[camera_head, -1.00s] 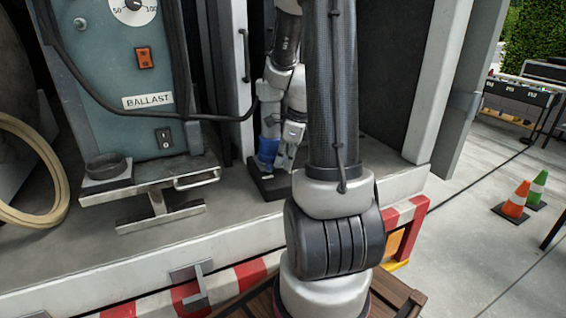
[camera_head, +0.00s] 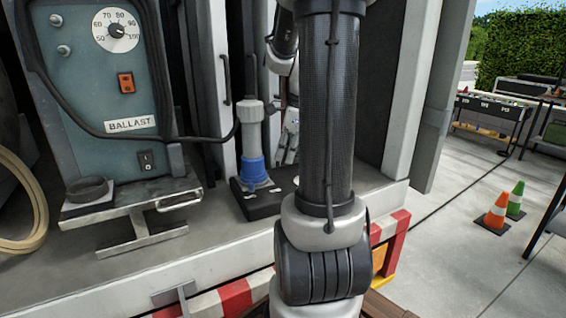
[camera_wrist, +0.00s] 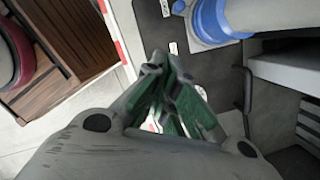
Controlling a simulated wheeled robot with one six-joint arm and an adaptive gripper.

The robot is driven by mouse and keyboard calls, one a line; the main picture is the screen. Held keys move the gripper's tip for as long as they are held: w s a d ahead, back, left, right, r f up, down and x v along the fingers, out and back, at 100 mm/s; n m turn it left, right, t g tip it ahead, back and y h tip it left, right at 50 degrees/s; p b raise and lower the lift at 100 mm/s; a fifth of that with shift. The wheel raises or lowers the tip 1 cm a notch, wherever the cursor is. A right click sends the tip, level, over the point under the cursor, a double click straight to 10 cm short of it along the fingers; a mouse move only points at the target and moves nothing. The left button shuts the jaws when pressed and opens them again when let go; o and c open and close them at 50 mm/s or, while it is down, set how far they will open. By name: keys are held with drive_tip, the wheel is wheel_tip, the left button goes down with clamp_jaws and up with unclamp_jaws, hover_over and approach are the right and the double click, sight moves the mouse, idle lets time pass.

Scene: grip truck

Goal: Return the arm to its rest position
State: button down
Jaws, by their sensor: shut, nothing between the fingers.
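My arm stands upright in the middle of the head view, its thick dark link covering part of the truck's opening. My gripper (camera_head: 288,150) hangs behind that link, partly hidden, a little right of a grey cylinder with a blue collar (camera_head: 254,150). The cylinder stands upright on a black base plate (camera_head: 262,206) on the truck bed. In the wrist view my gripper (camera_wrist: 158,66) has its fingertips together and holds nothing. The blue collar (camera_wrist: 210,22) shows there beyond the fingers, apart from them.
A blue-grey ballast panel (camera_head: 100,75) with a dial stands at left above a metal bracket (camera_head: 140,205). A hose coil (camera_head: 35,215) is at the far left. Orange (camera_head: 497,212) and green (camera_head: 516,200) cones stand on open pavement at right. A wooden deck (camera_wrist: 50,50) shows in the wrist view.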

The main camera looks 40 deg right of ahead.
idle(0.6)
drive_tip(key=s+a+r+n, duration=0.2)
drive_tip(key=a+n, duration=0.3)
drive_tip(key=n, duration=0.4)
drive_tip(key=s+a+r+n+t+h, duration=0.1)
drive_tip(key=s+a+r+n, duration=0.1)
drive_tip(key=s+a+n, duration=0.3)
drive_tip(key=s+a+r+n+t, duration=0.1)
drive_tip(key=a+n, duration=0.4)
drive_tip(key=n, duration=0.8)
drive_tip(key=s+r, duration=0.1)
drive_tip(key=s, duration=0.1)
drive_tip(key=shift+s+r+n+h, duration=0.3)
drive_tip(key=shift+r+h, duration=0.1)
drive_tip(key=shift+a, duration=0.1)
